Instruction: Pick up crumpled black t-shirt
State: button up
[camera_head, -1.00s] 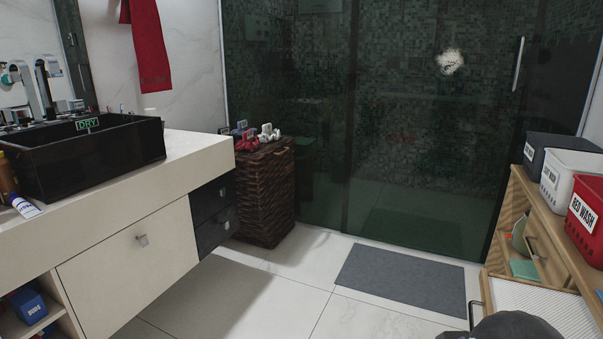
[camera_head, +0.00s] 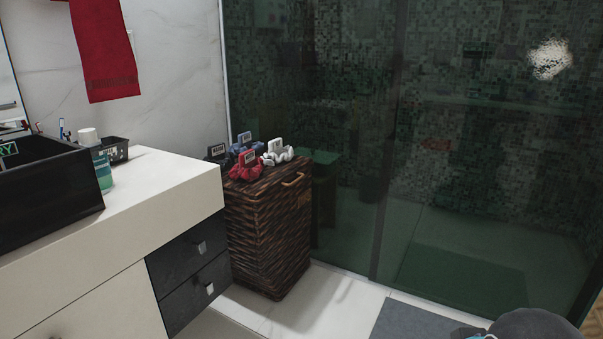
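Several small crumpled cloths with small tags lie on the lid of a dark brown wicker hamper (camera_head: 262,235), beside the vanity. One is red (camera_head: 244,172), one white (camera_head: 278,156) and one blue (camera_head: 240,148). A dark tagged item (camera_head: 216,153) sits at the left back of the lid; it may be the crumpled black t-shirt, but it is too small and dark to tell. My gripper is not in view. A dark rounded part of my own body shows at the bottom right edge.
The white-topped vanity (camera_head: 150,195) with dark drawers (camera_head: 195,275) stands left of the hamper. A black basin (camera_head: 50,200) and a bottle (camera_head: 101,165) are on it. The dark glass shower wall (camera_head: 450,150) is behind. Floor before the hamper is clear, with a grey mat (camera_head: 410,322).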

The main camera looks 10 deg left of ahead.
aim_at(217, 153)
jog(key=i, duration=2.35)
jog(key=u, duration=2.55)
